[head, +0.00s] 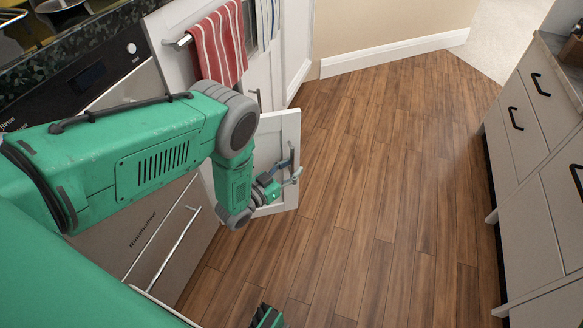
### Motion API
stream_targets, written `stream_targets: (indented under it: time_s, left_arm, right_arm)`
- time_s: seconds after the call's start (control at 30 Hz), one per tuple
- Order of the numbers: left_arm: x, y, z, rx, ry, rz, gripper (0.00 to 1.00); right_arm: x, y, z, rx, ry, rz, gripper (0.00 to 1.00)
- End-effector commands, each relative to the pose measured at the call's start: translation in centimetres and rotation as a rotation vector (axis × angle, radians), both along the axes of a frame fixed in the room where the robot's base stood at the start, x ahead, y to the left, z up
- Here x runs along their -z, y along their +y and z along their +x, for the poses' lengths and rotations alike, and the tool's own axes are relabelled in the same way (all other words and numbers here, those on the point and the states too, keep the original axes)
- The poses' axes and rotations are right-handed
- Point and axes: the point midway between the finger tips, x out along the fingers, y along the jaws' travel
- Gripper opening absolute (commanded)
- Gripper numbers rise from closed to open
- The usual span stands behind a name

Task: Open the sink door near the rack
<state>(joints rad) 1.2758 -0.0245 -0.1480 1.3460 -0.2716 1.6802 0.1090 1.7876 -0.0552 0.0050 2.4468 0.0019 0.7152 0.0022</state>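A white cabinet door (278,134) below the towel rack (179,41) stands swung out from the cabinet front, over the floor. A dark upright handle (291,153) shows near its free edge. My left gripper (292,174) is in front of this door, close to the handle. Its fingers look spread apart, with nothing seen between them. I cannot tell whether they touch the handle. My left arm hides the door's lower left part. A small green and black piece at the bottom edge seems to be my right gripper (268,317), mostly cut off.
A red striped towel (217,45) hangs on the rack. Another cabinet door with a dark handle (254,98) is behind my arm. A steel appliance (140,240) is at the left. Grey drawers (530,125) line the right side. The wood floor (375,170) between is clear.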

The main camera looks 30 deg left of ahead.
Motion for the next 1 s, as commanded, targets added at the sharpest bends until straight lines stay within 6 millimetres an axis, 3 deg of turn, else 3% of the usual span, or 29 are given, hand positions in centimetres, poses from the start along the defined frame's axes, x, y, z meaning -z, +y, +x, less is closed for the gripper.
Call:
stream_targets:
  time_s: [0.17,0.4,0.6,1.0]
  left_arm:
    - [0.2,0.9,-2.4,-0.001,0.007,0.001,0.31]
    - [0.4,2.6,-7.3,-0.002,0.010,0.002,0.31]
    - [0.5,3.6,-10.0,-0.002,0.010,0.005,0.31]
    - [0.5,3.8,-10.8,-0.001,0.009,0.003,0.31]
  right_arm:
    - [0.0,0.0,0.0,0.000,0.000,0.000,0.40]
    - [0.0,0.0,0.0,0.000,0.000,0.000,0.40]
    - [0.0,0.0,0.0,0.000,0.000,0.000,0.40]
    - [0.1,0.0,0.1,0.000,0.002,0.000,0.40]
